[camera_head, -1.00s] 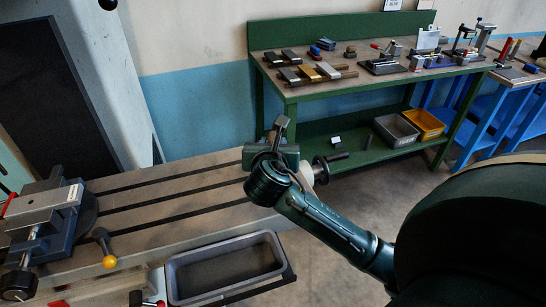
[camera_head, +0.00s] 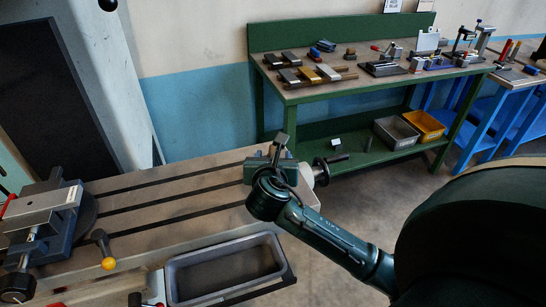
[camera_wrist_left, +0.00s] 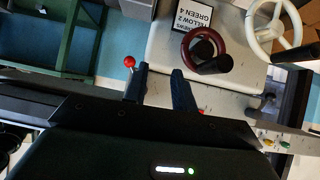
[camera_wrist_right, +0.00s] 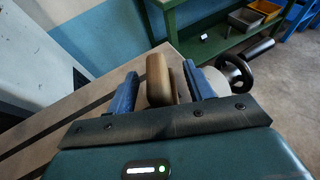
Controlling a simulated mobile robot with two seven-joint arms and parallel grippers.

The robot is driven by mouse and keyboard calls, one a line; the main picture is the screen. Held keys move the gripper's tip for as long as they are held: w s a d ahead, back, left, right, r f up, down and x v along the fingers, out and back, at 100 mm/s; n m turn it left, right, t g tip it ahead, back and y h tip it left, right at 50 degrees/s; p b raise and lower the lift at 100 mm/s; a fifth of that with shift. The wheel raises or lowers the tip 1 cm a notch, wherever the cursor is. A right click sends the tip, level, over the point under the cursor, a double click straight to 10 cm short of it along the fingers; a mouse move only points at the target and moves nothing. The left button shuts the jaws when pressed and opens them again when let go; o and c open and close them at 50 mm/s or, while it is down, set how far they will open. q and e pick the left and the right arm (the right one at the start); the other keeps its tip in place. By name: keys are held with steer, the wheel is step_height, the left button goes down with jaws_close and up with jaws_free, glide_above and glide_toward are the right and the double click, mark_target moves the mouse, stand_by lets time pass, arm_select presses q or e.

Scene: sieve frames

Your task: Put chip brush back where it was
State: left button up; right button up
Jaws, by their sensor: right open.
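A wooden piece (camera_wrist_right: 158,78), which looks like the chip brush's handle, stands between my right gripper's blue fingers (camera_wrist_right: 158,92) in the right wrist view. Gaps show on both sides of it, and its lower end is hidden behind the gripper. In the head view my right gripper (camera_head: 272,165) is over the right end of the grey slotted machine table (camera_head: 150,205); I cannot make out the brush there. My left gripper (camera_wrist_left: 160,85) shows only in the left wrist view, open with nothing between its fingers.
A grey tray (camera_head: 170,285) sits at the table's front edge. A vise (camera_head: 45,215) stands at the table's left end. A crank handle (camera_head: 330,160) sticks out beyond the right end. A green workbench (camera_head: 375,85) with tools stands behind. The middle of the slotted table is clear.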

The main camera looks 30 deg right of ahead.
steer(key=shift+r, duration=0.15)
arm_select(q)
steer(key=shift+s+a+f, duration=0.1)
steer(key=shift+s+f, duration=0.1)
steer(key=shift+s, duration=0.1)
arm_select(e)
steer(key=v, duration=1.2)
arm_select(q)
steer(key=shift+w+r, duration=0.15)
steer(key=shift+w, duration=0.1)
